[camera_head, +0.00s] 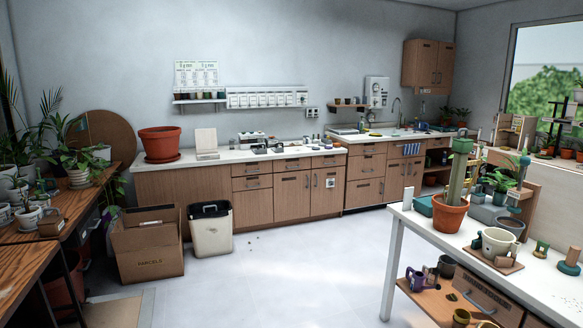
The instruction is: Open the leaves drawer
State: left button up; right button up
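Wooden drawer fronts line the base cabinets (207,190) along the back wall, under a pale counter. A left stack has an upper drawer (252,169) and a lower drawer (252,183). Two more drawers (293,164) sit above cabinet doors to its right. Further right is another stack with a middle drawer (366,166). All of these look closed. A wooden front with a bluish handle (478,303) shows below the white table at right. No label naming leaves is readable, so I cannot tell which is the leaves drawer. Neither gripper is in view.
A cardboard box (148,250) and a white bin (211,232) stand before the cabinets' left end. The white table (540,290) at right holds pots and a cactus-like plant (455,175). A wooden bench (60,215) with plants is at left.

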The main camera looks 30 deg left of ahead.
aim_at(301, 163)
jog(key=i+z, duration=0.2)
jog(key=i+j+u, duration=0.15)
jog(key=i+u, duration=0.6)
jog(key=i+l+u, duration=0.1)
jog(key=i+u, duration=0.3)
jog(key=i+l+u, duration=0.25)
jog(key=i+u, duration=0.45)
jog(key=i, duration=1.9)
jog(key=i+z, duration=0.3)
jog(key=i, duration=0.75)
jog(key=i+j+z, duration=0.1)
jog(key=i+z, duration=0.2)
jog(key=i, duration=0.75)
jog(key=i+j+z, duration=0.1)
jog(key=i, duration=1)
